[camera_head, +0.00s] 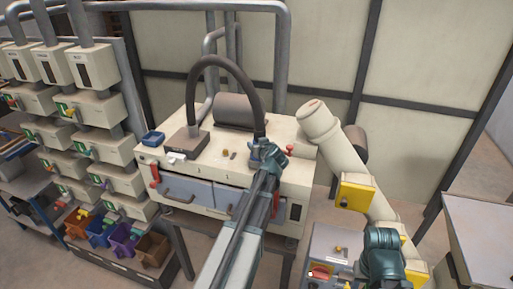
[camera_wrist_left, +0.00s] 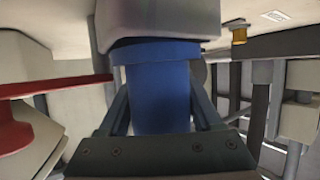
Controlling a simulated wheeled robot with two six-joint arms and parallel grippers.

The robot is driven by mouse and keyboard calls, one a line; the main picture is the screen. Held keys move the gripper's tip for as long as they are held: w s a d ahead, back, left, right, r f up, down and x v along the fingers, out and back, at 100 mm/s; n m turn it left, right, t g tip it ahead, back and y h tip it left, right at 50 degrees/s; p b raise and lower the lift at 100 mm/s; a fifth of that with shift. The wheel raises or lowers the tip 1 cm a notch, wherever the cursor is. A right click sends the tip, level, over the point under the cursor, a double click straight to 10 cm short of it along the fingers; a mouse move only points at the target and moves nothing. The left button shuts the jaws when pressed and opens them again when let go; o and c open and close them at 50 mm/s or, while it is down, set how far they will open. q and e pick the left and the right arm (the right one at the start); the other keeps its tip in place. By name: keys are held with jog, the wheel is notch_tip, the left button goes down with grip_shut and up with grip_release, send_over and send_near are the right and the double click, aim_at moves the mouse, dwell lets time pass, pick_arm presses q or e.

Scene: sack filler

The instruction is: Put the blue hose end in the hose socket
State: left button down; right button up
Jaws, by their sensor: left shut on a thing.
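My left gripper (camera_head: 266,155) is over the right part of the cream machine's top (camera_head: 205,150). It is shut on the blue hose end (camera_wrist_left: 160,88), a blue cylinder with a wider collar, which stands between the two fingers in the left wrist view. A grey rounded part (camera_wrist_left: 158,18) meets the collar. The black hose (camera_head: 228,62) arches from a dark box on the machine to my left gripper. I cannot make out the hose socket. My right gripper (camera_head: 385,250) is low at the right; its jaws are not clear.
A small brass knob (camera_head: 226,153) and a red handle (camera_head: 290,150) are on the machine top near my left gripper. A blue tray (camera_head: 152,138) sits at its left end. Colored bins (camera_head: 122,242) stand lower left.

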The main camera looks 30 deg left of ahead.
pick_arm(q)
jog(key=shift+d, duration=0.2)
jog(key=shift+f, duration=0.15)
jog(key=shift+c, duration=0.3)
grip_release()
jog(key=shift+a+r, duration=0.1)
jog(key=shift+r, duration=0.15)
jog(key=shift+s+d+r, duration=0.2)
jog(key=shift+s+d, duration=0.05)
jog(key=p+v, duration=0.4)
jog(key=v, duration=0.7)
jog(key=shift+p, duration=0.3)
